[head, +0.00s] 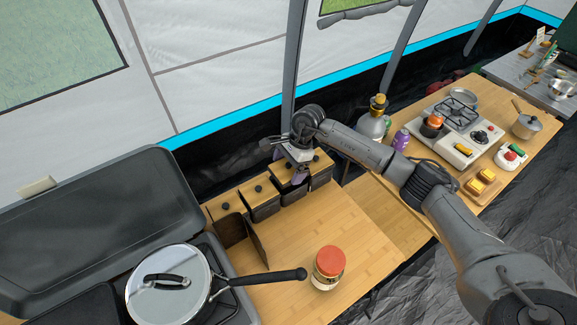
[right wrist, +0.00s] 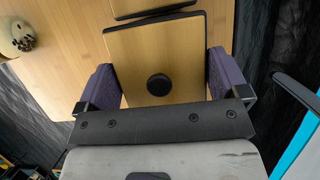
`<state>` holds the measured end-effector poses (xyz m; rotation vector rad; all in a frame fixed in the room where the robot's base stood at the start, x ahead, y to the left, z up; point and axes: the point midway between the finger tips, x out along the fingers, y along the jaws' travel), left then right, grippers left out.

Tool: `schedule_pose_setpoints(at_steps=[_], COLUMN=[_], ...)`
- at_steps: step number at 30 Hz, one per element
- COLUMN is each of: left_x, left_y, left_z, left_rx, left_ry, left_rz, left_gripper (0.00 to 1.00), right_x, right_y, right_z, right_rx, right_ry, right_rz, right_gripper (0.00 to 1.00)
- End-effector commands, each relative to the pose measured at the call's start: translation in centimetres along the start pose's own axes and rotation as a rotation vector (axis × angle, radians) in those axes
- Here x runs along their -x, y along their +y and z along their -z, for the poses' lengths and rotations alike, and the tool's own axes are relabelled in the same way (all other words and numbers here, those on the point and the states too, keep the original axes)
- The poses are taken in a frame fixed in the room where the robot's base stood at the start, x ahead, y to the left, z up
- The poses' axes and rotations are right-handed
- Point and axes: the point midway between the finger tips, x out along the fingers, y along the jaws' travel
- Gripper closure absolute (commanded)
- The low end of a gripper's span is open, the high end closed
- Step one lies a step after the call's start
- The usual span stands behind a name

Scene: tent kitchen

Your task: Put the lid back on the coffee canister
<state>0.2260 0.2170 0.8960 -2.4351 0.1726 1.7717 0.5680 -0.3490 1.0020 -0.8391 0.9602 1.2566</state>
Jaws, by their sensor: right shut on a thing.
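A square wooden lid (right wrist: 140,55) with a round black knob sits between the purple fingers of my right gripper (right wrist: 160,85) in the right wrist view. The fingers are shut on its two opposite sides. In the head view my right gripper (head: 300,172) and the lid (head: 318,166) are at the right end of a row of dark canisters (head: 320,181). The lid is over the end of the row, and the gripper partly hides it. I cannot tell whether it touches a canister rim, and no coffee label is readable. My left gripper is not in view.
Other lidded canisters (head: 265,209) stand to the left. A jar with a red top (head: 328,268) stands on the wooden counter (head: 370,225). A lidded pan (head: 168,284) is at front left, its handle reaching over the counter. A flask (head: 372,125) and purple bottle (head: 401,139) stand beyond my arm.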

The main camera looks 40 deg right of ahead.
Motion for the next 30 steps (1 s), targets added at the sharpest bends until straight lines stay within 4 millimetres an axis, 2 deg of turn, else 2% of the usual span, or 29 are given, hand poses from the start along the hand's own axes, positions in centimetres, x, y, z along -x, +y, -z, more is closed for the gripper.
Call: schedule_pose_setpoints(at_steps=[30], left_x=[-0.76], left_y=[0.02], left_z=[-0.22], left_rx=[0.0], left_ry=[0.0], left_rz=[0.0], left_gripper=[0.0], right_x=[-0.13], right_y=[-0.02], right_z=[0.05], right_rx=[0.0], right_ry=[0.0], right_rz=[0.0], right_gripper=[0.31])
